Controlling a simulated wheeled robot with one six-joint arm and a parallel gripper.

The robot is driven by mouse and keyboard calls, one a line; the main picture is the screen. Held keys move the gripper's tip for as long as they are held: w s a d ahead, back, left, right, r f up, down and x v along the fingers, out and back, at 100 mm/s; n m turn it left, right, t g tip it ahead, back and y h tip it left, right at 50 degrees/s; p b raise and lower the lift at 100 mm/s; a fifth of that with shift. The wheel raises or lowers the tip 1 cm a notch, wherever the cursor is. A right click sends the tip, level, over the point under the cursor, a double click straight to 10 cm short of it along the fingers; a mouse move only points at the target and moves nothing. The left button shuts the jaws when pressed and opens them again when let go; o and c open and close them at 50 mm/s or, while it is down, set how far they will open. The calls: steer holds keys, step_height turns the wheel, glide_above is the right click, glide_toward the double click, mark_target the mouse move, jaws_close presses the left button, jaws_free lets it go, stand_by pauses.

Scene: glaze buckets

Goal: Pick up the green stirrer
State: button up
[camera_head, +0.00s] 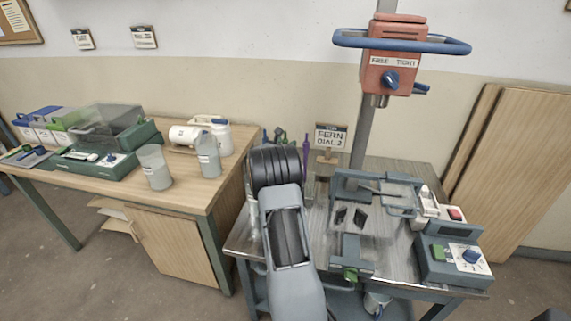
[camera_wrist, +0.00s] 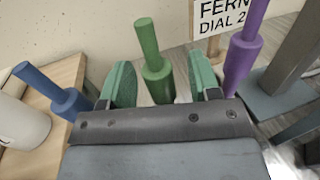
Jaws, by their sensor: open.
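The green stirrer (camera_wrist: 150,50) stands upright in the wrist view, with a thin shaft and a thicker lower part. My gripper (camera_wrist: 161,76) is open, with one green fingertip pad on each side of the stirrer in the picture. The pads look apart from it; I cannot tell whether it is fully between them in depth. The stirrer's lower end is hidden behind my gripper. In the head view, my arm hides my gripper and most of this spot.
A blue stirrer (camera_wrist: 50,90) is on the left and a purple stirrer (camera_wrist: 246,45) on the right; the purple one also shows in the head view (camera_head: 305,152). A "FERN DIAL 2" sign (camera_head: 331,136) stands behind. A metal fixture (camera_head: 350,245) is right of my arm.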

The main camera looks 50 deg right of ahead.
steer(key=c, duration=1)
step_height(320, 180, up, 10)
steer(key=shift+r+p, duration=2.95)
steer(key=shift+r, duration=1.35)
